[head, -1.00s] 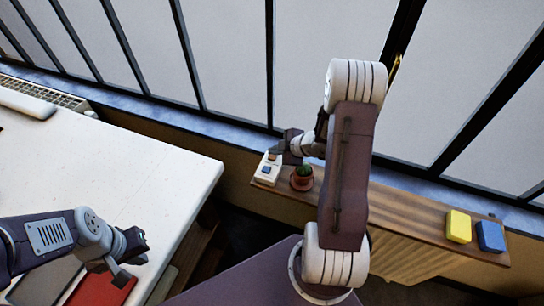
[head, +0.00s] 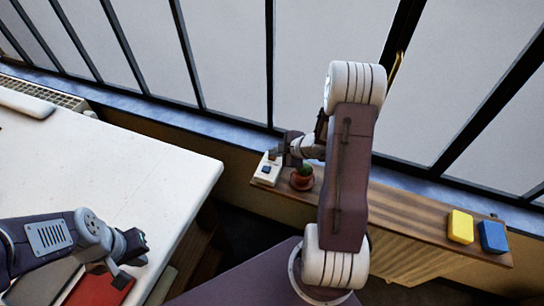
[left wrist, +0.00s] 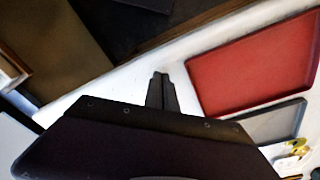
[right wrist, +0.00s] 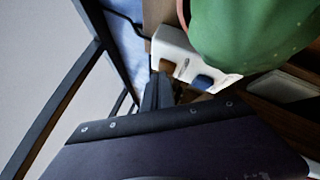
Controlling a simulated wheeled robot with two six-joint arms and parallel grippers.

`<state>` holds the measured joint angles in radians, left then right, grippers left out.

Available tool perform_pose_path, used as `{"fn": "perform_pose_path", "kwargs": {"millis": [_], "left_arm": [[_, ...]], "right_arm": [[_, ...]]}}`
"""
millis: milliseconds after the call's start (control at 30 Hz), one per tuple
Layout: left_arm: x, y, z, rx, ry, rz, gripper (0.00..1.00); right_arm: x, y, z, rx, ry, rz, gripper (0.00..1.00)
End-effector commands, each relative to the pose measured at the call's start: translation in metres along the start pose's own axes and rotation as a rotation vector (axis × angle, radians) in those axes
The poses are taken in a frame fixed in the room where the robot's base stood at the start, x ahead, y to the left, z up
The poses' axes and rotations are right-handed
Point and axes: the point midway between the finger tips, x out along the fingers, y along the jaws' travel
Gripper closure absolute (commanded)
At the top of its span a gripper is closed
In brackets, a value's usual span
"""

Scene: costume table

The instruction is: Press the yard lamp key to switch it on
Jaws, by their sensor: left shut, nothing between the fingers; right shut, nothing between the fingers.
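A white switch panel (head: 266,178) sits at the left end of the wooden shelf. It has a blue key (right wrist: 203,81) and a brown-orange key (right wrist: 168,66). The marks beside the keys are too small to read, so I cannot tell which is the yard lamp key. My right gripper (head: 279,150) is shut and empty at the panel's far end. In the right wrist view its fingertips (right wrist: 158,78) are beside the brown-orange key; I cannot tell whether they touch. My left gripper (head: 132,262) is shut and empty above the white table, away from the panel.
A potted cactus (head: 302,177) stands right beside the panel, close to my right gripper. A yellow block (head: 460,226) and a blue block (head: 492,236) are at the shelf's right end. The window bars rise behind the shelf.

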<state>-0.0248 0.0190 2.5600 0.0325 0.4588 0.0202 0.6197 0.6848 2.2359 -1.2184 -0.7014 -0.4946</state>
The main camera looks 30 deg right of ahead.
Motion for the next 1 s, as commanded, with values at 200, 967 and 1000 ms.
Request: {"fn": "perform_pose_path", "kwargs": {"millis": [200,967,1000], "left_arm": [[0.0,0.0,0.0,0.0,0.0,0.0,1.0],[-0.036,0.001,-0.004,0.0,0.0,0.0,1.0],[-0.042,0.001,-0.004,0.0,0.0,0.0,1.0]], "right_arm": [[0.0,0.0,0.0,0.0,0.0,0.0,1.0],[-0.025,0.018,-0.018,0.0,0.0,0.0,1.0],[-0.029,0.021,-0.021,0.0,0.0,0.0,1.0]]}}
